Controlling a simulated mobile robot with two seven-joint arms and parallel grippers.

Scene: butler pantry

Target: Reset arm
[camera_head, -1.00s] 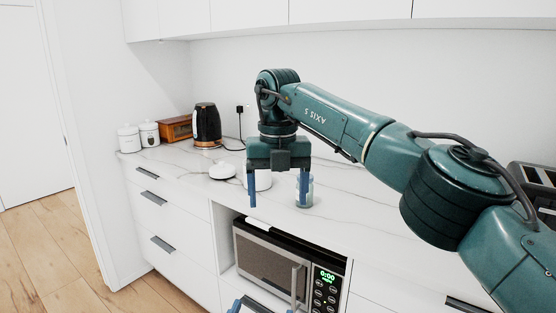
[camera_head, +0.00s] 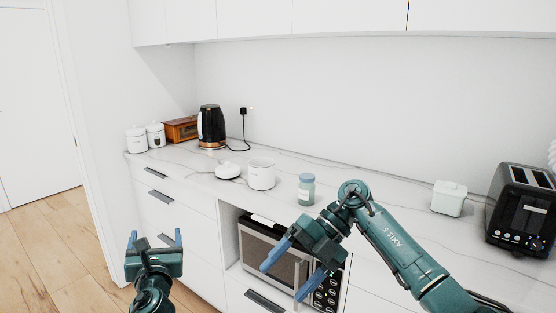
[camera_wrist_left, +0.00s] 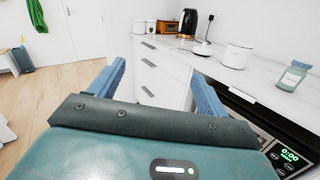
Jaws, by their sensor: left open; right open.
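My left gripper (camera_head: 154,240) is at the lower left of the head view, in front of the drawers. Its two blue fingers point up and stand apart, with nothing between them. It also shows in the left wrist view (camera_wrist_left: 160,85), open and empty. My right gripper (camera_head: 292,262) is in front of the microwave, below the counter's front edge. Its blue fingers point down to the left, spread apart and empty.
On the white counter (camera_head: 330,180) stand a jar (camera_head: 306,190), a white pot (camera_head: 261,175), a lid (camera_head: 228,171), a black kettle (camera_head: 211,127), a white box (camera_head: 449,198) and a toaster (camera_head: 522,212). The microwave (camera_head: 262,248) sits in the niche below. Free floor lies left.

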